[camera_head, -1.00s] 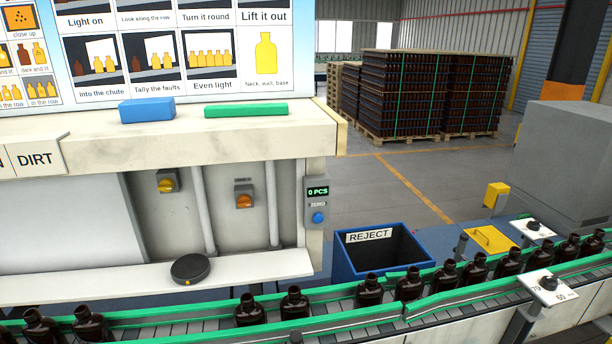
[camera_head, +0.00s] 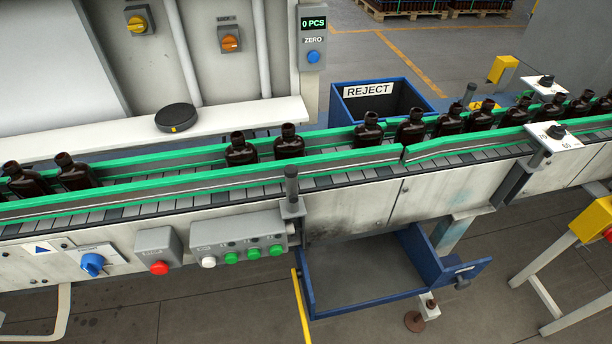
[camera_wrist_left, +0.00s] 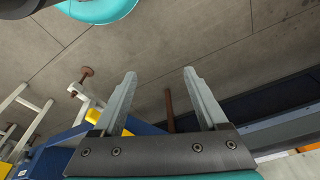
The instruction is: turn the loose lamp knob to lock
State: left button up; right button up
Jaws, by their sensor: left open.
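I cannot tell which part is the lamp knob. On the back panel sit a yellow rotary knob (camera_head: 137,23) and an orange rotary knob (camera_head: 229,42), each on a grey box. Black knobs stand on white marked plates beside the conveyor, one at the far right (camera_head: 546,80) and one nearer (camera_head: 557,131). A blue rotary knob (camera_head: 93,264) is on the conveyor's front at left. My left gripper (camera_wrist_left: 159,73) is open and empty in the left wrist view, over grey floor. Neither gripper shows in the head view.
A conveyor with green rails (camera_head: 200,184) crosses the view, carrying several amber bottles (camera_head: 289,142). A round black disc (camera_head: 176,118) lies on the white ledge. A blue reject bin (camera_head: 415,98) stands behind. A blue open tray (camera_head: 365,304) juts out below the conveyor front.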

pick_arm(q)
jog(key=s+a+f+b, duration=0.1)
jog(key=s+f+b, duration=0.3)
jog(key=s+f, duration=0.3)
jog(key=s+a+f+g+b, duration=0.1)
jog(key=s+f+b, duration=0.3)
jog(key=s+f, duration=0.4)
notch_tip(320, 180, down, 8)
jog(key=shift+a+r+b, duration=0.1)
jog(key=shift+a+b, duration=0.25)
jog(key=shift+c, duration=0.4)
